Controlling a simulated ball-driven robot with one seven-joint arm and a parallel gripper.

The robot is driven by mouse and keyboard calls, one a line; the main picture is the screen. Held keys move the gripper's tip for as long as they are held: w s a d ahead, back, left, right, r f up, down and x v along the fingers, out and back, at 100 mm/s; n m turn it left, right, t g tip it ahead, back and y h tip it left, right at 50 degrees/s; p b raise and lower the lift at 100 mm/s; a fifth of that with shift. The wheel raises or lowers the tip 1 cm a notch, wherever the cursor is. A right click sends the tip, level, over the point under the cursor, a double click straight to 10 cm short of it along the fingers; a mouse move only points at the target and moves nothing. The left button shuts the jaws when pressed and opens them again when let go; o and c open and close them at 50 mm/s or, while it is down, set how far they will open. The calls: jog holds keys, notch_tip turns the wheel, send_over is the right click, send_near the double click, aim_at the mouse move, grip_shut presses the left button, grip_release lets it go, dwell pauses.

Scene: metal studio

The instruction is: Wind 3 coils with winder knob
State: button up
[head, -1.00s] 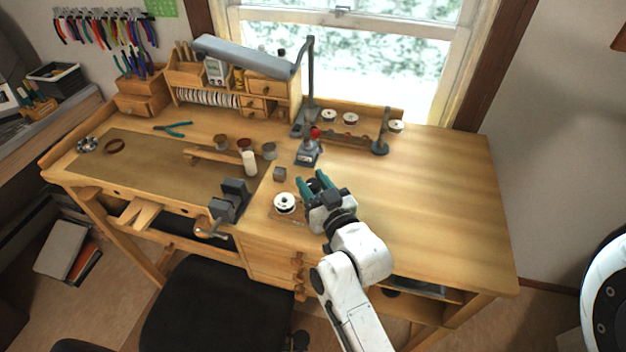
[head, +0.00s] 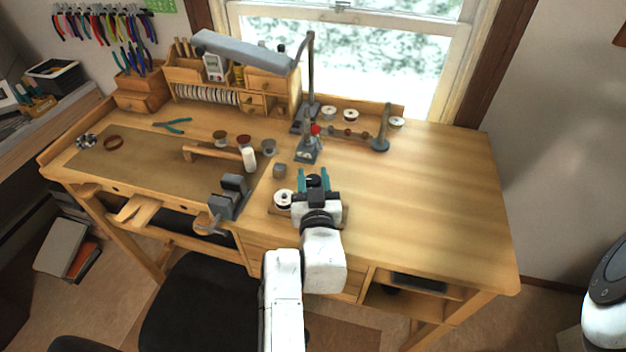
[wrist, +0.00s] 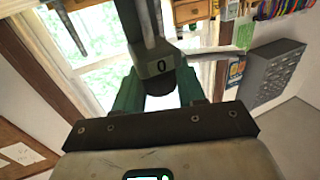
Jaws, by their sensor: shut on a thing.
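My gripper (head: 314,178) has teal fingers and is shut on a small dark rounded knob (head: 314,182), which I take for the winder knob; the fingers hide much of it. In the wrist view, the teal fingers of my gripper (wrist: 160,92) stand on either side of the dark piece. Just beyond them is a dark grey block marked "0" (wrist: 161,66). In the head view a white spool (head: 283,198) sits close to the left of my gripper, over a small wooden base (head: 276,210) that my gripper partly covers.
A red-topped grey tool (head: 308,148) stands behind my gripper, and a small grey block (head: 279,170) lies to its left. A grey vise (head: 231,195) is at the front edge. A lamp (head: 245,50) reaches over the back. The bench's right side (head: 430,200) is clear.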

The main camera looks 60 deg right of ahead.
jog(key=m+g+h, duration=0.2)
jog(key=m+g, duration=0.1)
jog(key=g, duration=0.1)
jog(key=shift+f, duration=0.1)
jog(key=m+g+h, duration=0.1)
jog(key=m+g, duration=0.1)
jog(key=g, duration=0.1)
jog(key=m+g+h+p, duration=0.1)
jog(key=m+g, duration=0.1)
jog(key=g, duration=0.2)
jog(key=shift+m, duration=0.3)
jog(key=m+g, duration=0.1)
jog(key=g, duration=0.1)
jog(key=m+g+y, duration=0.1)
jog(key=m+g, duration=0.1)
jog(key=g, duration=0.1)
jog(key=m+g+b, duration=0.1)
jog(key=m+g, duration=0.1)
jog(key=g, duration=0.1)
jog(key=shift+f+y, duration=0.25)
jog(key=shift+y, duration=0.05)
jog(key=shift+r+m+g+y+b, duration=0.1)
jog(key=shift+m+g+y+b, duration=1)
jog(key=shift+g, duration=0.8)
jog(key=shift+a+m, duration=0.1)
jog(key=shift+m, duration=0.4)
jog(key=o, duration=0.9)
jog(key=shift+o, duration=0.3)
jog(key=shift+r, duration=0.15)
